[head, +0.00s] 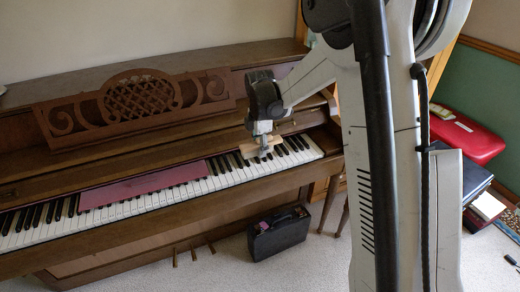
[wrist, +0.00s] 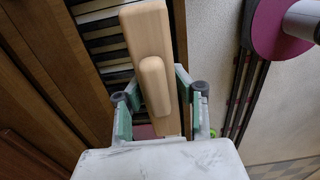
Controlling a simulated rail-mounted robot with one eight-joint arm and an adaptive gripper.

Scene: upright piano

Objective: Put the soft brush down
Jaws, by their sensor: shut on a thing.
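The soft brush (head: 256,150) has a pale wooden body and is held by my gripper (head: 264,140) at the right part of the piano keyboard (head: 222,181). In the wrist view my gripper (wrist: 153,82) is shut on the brush (wrist: 147,35), with a finger on each side of its wooden grip. The brush lies over the black and white keys, running across the keyboard's right part. Its bristles are hidden beneath the wood. I cannot tell whether it touches the keys.
A dark red strip (head: 146,187) covers the back of the middle keys. The carved music stand (head: 139,98) rises behind. A black case (head: 279,233) stands on the carpet in front. A red case (head: 467,136) lies at the right on other things. A round magenta-topped object (wrist: 270,28) shows in the wrist view.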

